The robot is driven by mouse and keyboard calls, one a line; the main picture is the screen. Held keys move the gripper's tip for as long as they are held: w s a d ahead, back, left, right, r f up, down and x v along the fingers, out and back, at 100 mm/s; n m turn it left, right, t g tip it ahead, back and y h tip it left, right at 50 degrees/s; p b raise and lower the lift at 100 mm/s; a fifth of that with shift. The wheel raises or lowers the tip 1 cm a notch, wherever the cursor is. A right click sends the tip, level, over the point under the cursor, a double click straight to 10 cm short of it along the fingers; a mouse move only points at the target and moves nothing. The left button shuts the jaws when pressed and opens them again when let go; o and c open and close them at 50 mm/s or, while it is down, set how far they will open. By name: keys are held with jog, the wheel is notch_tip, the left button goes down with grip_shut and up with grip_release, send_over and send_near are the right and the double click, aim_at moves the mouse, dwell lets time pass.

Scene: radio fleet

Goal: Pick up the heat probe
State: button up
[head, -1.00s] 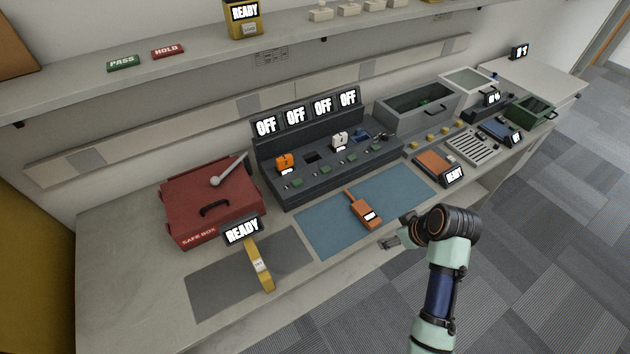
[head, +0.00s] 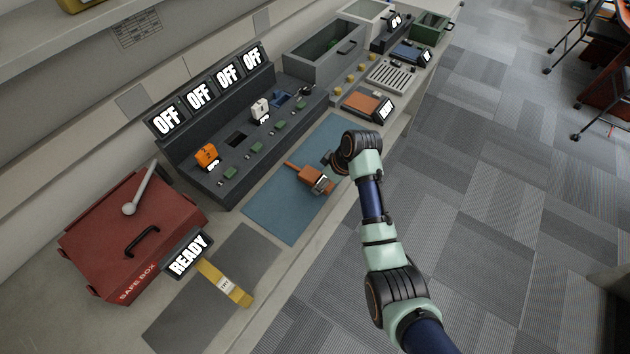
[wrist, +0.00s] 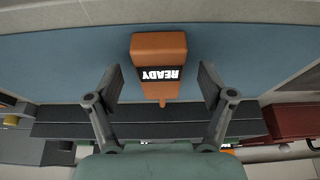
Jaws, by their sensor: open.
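A yellow bar-shaped tool (head: 236,292) with a white label lies on the grey mat (head: 190,322), by a READY display. It looks like the heat probe, but its label is too small to read. An orange handheld device (head: 306,175) with a stubby end lies on the blue mat (head: 268,217). My gripper (head: 329,158) is open and empty just beside the orange device, well away from the yellow tool. In the wrist view the orange device (wrist: 158,52) shows a READY screen between and beyond my open fingers (wrist: 162,85), apparently untouched.
A red safe box (head: 95,235) with a black handle stands at the left. A dark rack (head: 225,150) with several OFF displays runs behind the mats. A grey bin (head: 325,45) and an orange-topped unit (head: 362,103) stand farther along. Open floor lies to the right.

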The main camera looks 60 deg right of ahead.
jog(key=shift+w+f, duration=0.2)
jog(key=shift+f, duration=0.35)
jog(key=c, duration=1.3)
notch_tip(320, 180, up, 20)
jog(key=p, duration=0.6)
jog(key=shift+r, duration=0.15)
